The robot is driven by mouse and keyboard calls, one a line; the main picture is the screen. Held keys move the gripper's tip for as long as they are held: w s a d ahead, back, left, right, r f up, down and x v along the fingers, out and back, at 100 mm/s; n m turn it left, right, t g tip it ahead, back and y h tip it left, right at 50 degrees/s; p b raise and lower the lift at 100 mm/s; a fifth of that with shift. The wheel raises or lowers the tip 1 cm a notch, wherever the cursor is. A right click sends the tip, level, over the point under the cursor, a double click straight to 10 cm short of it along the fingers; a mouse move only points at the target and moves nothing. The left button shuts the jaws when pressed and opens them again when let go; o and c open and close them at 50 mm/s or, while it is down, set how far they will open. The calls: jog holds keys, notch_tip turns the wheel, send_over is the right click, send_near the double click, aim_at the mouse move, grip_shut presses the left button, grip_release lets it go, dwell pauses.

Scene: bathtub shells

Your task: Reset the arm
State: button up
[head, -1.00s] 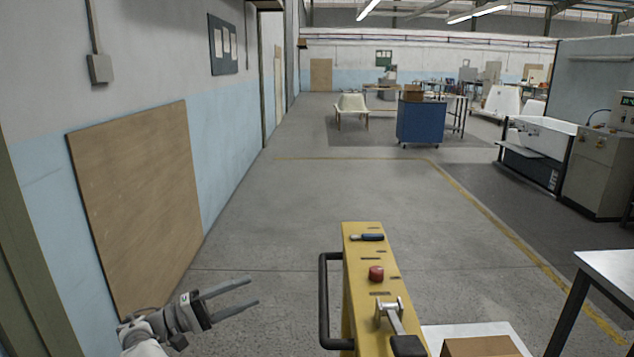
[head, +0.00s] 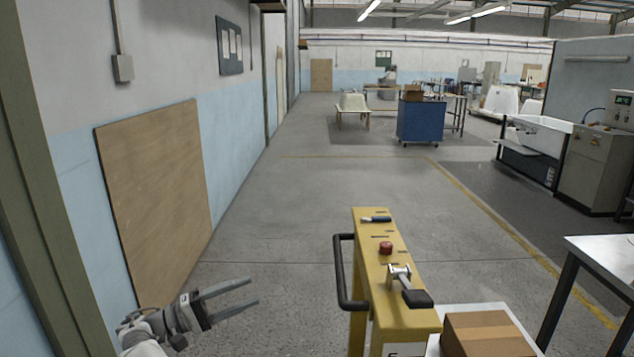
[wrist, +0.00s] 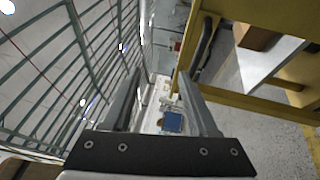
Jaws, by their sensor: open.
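My gripper (head: 255,293) is at the lower left of the head view, its two grey fingers apart and pointing right, with nothing between them. It is held in the air between the wooden board on the left wall and the yellow stand. In the wrist view my gripper (wrist: 160,80) shows both fingers spread, with only distant hall behind the gap. The yellow stand (head: 390,300) carries a black handle, a red button (head: 386,248) and a metal lever (head: 405,285). The stand's yellow frame (wrist: 250,98) shows at the right of the wrist view, apart from the fingers as far as I can tell.
A cardboard box (head: 485,333) sits beside the yellow stand at the lower right. A metal table (head: 605,258) stands at the right edge. A wooden board (head: 155,195) leans on the left wall. The floor ahead is clear up to a blue cabinet (head: 420,121).

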jog(key=w+d+r+m+g+y, duration=0.1)
jog(key=d+r+g+y, duration=0.15)
jog(key=d, duration=0.55)
jog(key=w+d+r+g+y, duration=0.1)
jog(key=d+r+g+y, duration=0.2)
jog(key=d, duration=0.5)
jog(key=s+d+r+m+g+y, duration=0.1)
jog(key=s+d+r+y, duration=0.25)
jog(key=d, duration=0.25)
jog(key=s+d+r+g+y, duration=0.1)
jog(key=s+d+r+y, duration=0.1)
jog(key=s+d, duration=0.3)
jog(key=s+d+r+m+t+y, duration=0.15)
jog(key=s+y, duration=0.25)
jog(key=s, duration=0.7)
jog(key=s+d+m+t+y, duration=0.2)
jog(key=s+t+y, duration=0.1)
jog(key=s, duration=0.8)
notch_tip(320, 180, down, 12)
jog(key=s+r+b, duration=0.1)
jog(key=b, duration=1)
notch_tip(320, 180, up, 18)
jog(key=p, duration=1.9)
jog(key=shift+s+a+t+y, duration=0.15)
jog(key=shift+a+t+y, duration=0.15)
jog(key=shift+t, duration=0.1)
